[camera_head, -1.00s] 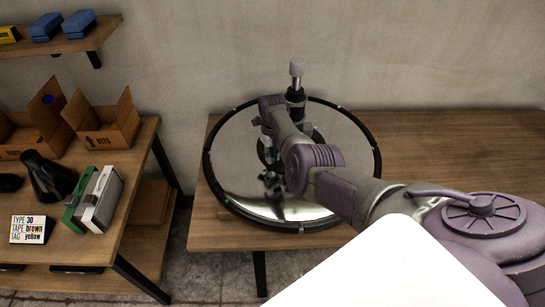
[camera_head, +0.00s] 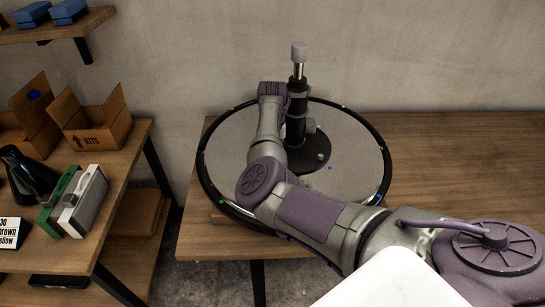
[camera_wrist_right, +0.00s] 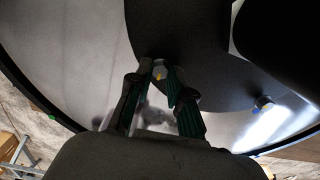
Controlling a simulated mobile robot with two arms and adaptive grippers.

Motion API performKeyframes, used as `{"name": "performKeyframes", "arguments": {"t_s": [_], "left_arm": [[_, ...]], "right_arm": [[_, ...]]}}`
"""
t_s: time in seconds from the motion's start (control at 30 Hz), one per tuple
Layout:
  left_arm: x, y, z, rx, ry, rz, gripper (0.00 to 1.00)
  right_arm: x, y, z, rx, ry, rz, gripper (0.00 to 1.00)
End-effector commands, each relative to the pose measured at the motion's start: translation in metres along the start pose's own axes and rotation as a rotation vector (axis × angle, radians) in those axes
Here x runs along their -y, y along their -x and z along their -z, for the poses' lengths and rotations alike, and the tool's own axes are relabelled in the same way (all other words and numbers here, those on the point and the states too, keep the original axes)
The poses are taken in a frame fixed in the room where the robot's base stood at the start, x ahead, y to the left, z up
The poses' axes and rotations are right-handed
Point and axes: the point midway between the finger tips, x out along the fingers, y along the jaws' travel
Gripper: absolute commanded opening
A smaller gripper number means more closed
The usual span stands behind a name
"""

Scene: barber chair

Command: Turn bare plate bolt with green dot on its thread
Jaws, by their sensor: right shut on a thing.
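The round base plate (camera_head: 225,150) with its black rim lies on the wooden table, and a black column (camera_head: 296,115) stands upright on its dark flange. In the right wrist view, the flange (camera_wrist_right: 185,30) fills the upper middle. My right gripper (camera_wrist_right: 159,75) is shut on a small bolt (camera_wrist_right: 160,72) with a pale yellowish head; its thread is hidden. Another bolt (camera_wrist_right: 265,103) stands apart to the right. Small blue and green dots show around the plate in the head view; which bolt has the green dot cannot be told. My left gripper is not in view.
A card (camera_head: 10,232), partly cut off, and a green and white box (camera_head: 75,200) are on the left bench, with a black cone (camera_head: 27,175) and open cartons (camera_head: 90,122). The table (camera_head: 460,150) right of the plate is clear beyond my arm.

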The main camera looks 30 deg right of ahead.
Motion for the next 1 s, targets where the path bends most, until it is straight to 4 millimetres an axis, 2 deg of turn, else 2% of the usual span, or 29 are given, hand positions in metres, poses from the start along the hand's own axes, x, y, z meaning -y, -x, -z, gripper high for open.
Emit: {"name": "performKeyframes", "arguments": {"t_s": [0.3, 0.33, 0.47, 0.8, 0.87, 1.0], "left_arm": [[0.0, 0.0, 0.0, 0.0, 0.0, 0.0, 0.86], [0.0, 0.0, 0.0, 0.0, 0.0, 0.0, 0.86], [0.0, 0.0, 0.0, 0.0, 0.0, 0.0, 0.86], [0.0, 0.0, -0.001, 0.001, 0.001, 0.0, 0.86], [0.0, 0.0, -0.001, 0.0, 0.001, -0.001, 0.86], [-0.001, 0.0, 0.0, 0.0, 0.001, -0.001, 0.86]], "right_arm": [[0.0, 0.002, -0.001, 0.004, -0.001, 0.001, 0.0], [0.0, 0.002, -0.001, 0.004, -0.001, 0.001, 0.25], [0.0, 0.002, -0.001, 0.003, 0.0, 0.0, 0.45], [0.0, 0.004, -0.001, 0.003, 0.0, 0.0, 0.45], [0.0, 0.009, -0.001, 0.004, 0.0, 0.0, 0.45], [0.0, 0.033, -0.002, 0.006, -0.001, 0.0, 0.45]]}}
